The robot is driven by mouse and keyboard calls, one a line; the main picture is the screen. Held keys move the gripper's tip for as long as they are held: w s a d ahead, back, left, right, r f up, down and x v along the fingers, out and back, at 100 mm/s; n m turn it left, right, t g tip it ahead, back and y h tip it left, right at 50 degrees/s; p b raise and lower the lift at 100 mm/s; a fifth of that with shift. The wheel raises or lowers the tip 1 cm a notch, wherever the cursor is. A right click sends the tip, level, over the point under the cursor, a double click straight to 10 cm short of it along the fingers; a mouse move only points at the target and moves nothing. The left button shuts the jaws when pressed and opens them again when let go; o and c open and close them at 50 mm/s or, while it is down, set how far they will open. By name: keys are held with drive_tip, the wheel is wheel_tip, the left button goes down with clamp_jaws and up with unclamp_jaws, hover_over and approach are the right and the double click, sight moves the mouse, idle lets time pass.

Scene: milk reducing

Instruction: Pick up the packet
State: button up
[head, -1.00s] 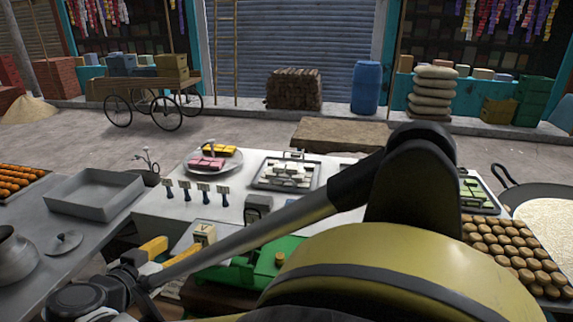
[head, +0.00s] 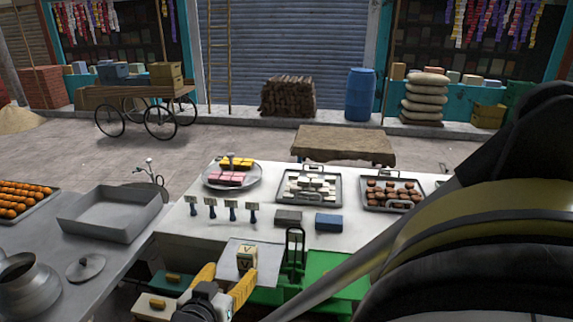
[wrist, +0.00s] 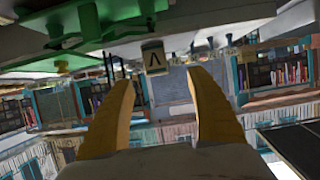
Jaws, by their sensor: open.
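The packet, a small cream box marked with a dark V (head: 247,257), stands upright on a pale grey tray or plate (head: 232,258) at the front edge of the white counter. My gripper (head: 229,273) has yellow fingers, spread apart and empty, just in front of the packet and slightly left of it. In the wrist view, which looks upside down, the packet (wrist: 153,58) lies ahead between my fingertips (wrist: 160,80). It appears beyond the tips and not touched.
A green scale-like thing (head: 320,275) with a dark upright handle stands close right of the packet. Several small tagged holders (head: 232,212), dark blocks (head: 288,217) and sweet trays (head: 308,186) are behind. A grey empty tray (head: 112,215) is at left.

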sight(245, 261)
drive_tip(key=x, duration=0.2)
drive_tip(key=d+x, duration=0.1)
drive_tip(key=x, duration=0.1)
drive_tip(key=shift+w, duration=0.2)
drive_tip(key=x, duration=0.6)
drive_tip(key=shift+a+f, duration=0.1)
drive_tip(key=shift+f, duration=0.05)
drive_tip(key=shift+s, duration=0.1)
